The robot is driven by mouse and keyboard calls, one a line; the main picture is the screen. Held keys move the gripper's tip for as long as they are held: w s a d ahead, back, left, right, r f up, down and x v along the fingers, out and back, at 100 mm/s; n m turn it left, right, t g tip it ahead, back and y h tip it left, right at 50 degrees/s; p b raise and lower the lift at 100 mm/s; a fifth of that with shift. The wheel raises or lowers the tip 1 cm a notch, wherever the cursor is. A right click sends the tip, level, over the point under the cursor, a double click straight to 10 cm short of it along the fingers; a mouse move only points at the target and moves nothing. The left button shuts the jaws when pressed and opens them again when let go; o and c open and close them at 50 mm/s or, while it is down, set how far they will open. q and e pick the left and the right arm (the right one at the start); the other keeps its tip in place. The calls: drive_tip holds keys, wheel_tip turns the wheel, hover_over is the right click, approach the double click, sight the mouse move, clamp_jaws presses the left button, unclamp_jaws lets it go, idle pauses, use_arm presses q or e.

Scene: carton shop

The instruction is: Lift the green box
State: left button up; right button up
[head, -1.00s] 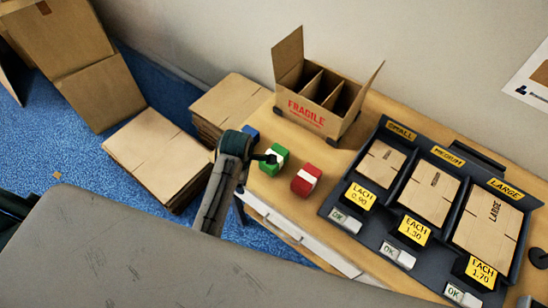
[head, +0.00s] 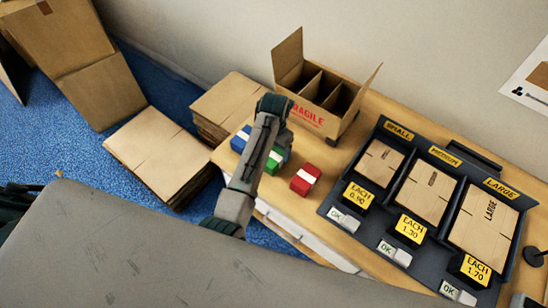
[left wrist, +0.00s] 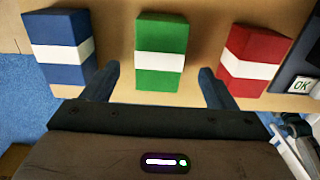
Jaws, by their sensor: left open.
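The green box (left wrist: 161,77) with a white band stands on the wooden table between a blue box (left wrist: 62,50) and a red box (left wrist: 254,58), each with a white band. In the head view the green box (head: 276,157) is partly hidden behind my left arm. My left gripper (left wrist: 160,74) is open, its two dark fingers apart on either side of the green box's near end in the left wrist view. My right gripper is not in view.
An open carton with dividers marked FRAGILE (head: 325,97) stands behind the boxes. A dark rack (head: 340,203) of small, medium and large flat cartons lies to the right. Flat carton stacks (head: 160,155) lie left of the table.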

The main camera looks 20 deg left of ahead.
sight(274, 156)
use_arm(q)
drive_tip(key=shift+f+p, duration=0.45)
drive_tip(key=shift+f, duration=0.15)
wheel_tip(274, 156, down, 4)
drive_tip(key=shift+f+p, duration=0.15)
drive_tip(key=shift+p, duration=0.45)
drive_tip(key=shift+c, duration=0.2)
drive_tip(key=c, duration=1.1)
